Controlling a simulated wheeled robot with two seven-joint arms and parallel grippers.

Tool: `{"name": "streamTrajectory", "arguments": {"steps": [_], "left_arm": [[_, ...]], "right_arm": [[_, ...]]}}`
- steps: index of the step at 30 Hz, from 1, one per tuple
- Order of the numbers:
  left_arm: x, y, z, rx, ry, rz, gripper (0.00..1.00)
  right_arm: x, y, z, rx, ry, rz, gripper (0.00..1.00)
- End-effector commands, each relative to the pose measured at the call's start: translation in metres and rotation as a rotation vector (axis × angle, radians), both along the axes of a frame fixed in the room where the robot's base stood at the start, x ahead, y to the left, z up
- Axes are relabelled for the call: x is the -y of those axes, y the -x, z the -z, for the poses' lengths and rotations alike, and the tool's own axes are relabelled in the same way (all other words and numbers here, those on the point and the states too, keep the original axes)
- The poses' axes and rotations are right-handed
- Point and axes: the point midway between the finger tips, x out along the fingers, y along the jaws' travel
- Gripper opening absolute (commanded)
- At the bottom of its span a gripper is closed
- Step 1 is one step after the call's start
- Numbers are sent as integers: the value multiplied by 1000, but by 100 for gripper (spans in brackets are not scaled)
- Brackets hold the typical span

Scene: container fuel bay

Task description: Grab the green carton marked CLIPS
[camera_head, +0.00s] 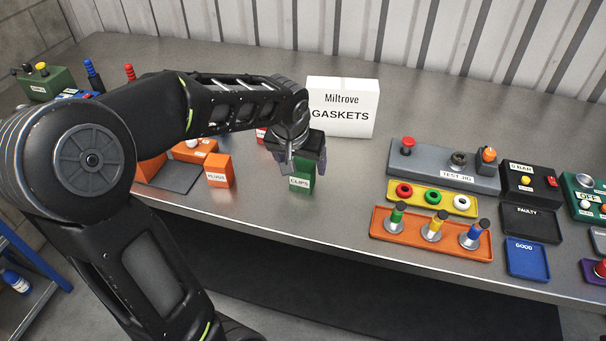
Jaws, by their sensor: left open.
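The green carton marked CLIPS (301,182) stands upright near the front edge of the metal bench. My left gripper (297,160) is open and points down right over the carton. Its fingers overlap the carton's upper part in the camera_head view, so I cannot tell whether they touch it. The carton's top is partly hidden by the gripper. My right gripper is not in view.
An orange carton (219,171) stands left of the green one. A white Miltrove GASKETS box (343,108) stands behind the gripper. A grey TEST JIG (445,171) and an orange tray (392,246) lie to the right. Bare bench lies between.

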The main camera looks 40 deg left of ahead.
Motion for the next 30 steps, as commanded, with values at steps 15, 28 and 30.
{"name": "streamTrajectory", "arguments": {"steps": [15, 28, 30], "left_arm": [[-3, -6, 16, -2, 1, 0, 75], [-10, -25, 60, 0, 0, -1, 75], [-10, -25, 60, 1, 0, -1, 75]], "right_arm": [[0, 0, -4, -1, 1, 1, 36], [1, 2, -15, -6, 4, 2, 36], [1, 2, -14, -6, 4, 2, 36]]}}
